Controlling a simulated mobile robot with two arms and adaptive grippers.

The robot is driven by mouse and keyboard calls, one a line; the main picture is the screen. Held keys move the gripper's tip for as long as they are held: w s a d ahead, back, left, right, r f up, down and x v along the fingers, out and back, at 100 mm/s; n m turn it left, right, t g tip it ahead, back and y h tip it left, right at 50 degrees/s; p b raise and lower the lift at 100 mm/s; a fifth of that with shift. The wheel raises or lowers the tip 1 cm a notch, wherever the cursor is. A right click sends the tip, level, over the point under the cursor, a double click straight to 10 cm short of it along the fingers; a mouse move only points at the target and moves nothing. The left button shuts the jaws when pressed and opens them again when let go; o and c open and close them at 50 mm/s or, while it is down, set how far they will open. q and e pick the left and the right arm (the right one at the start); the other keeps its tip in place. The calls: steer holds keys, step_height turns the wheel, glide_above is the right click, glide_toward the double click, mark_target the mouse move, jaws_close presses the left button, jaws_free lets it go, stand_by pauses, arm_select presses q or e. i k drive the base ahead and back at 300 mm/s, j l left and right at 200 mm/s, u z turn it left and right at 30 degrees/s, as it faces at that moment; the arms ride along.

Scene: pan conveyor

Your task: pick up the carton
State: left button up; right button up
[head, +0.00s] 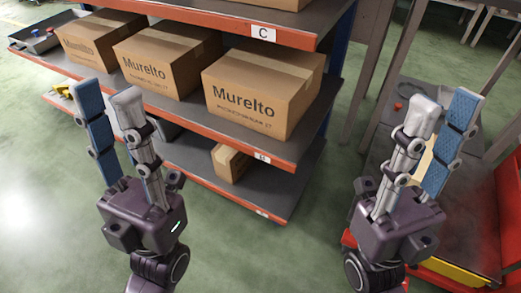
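Three brown cartons marked "Murelto" stand in a row on the middle shelf: a right one (260,90), a middle one (167,62) and a left one (97,42). Another carton (231,161) sits on the lower shelf, partly hidden by the shelf above. My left gripper (108,103) is open and empty, in front of the shelf at the left. My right gripper (441,117) is open, to the right of the shelf and apart from the cartons. Both grippers point upward in the picture.
The shelf rack has orange-red edges (215,124) with labels such as "C" and a blue post (338,45). A bench with a grey top (455,190) and red parts stands at the right, behind my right gripper. Green floor (270,255) is clear between my arms.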

mark_target(230, 164)
steer(key=j+z, duration=0.45)
steer(key=j, duration=0.45)
steer(key=j+z, duration=0.4)
steer(key=j, duration=0.45)
steer(key=j+z, duration=0.1)
steer(key=j, duration=1.7)
steer(key=i, duration=0.1)
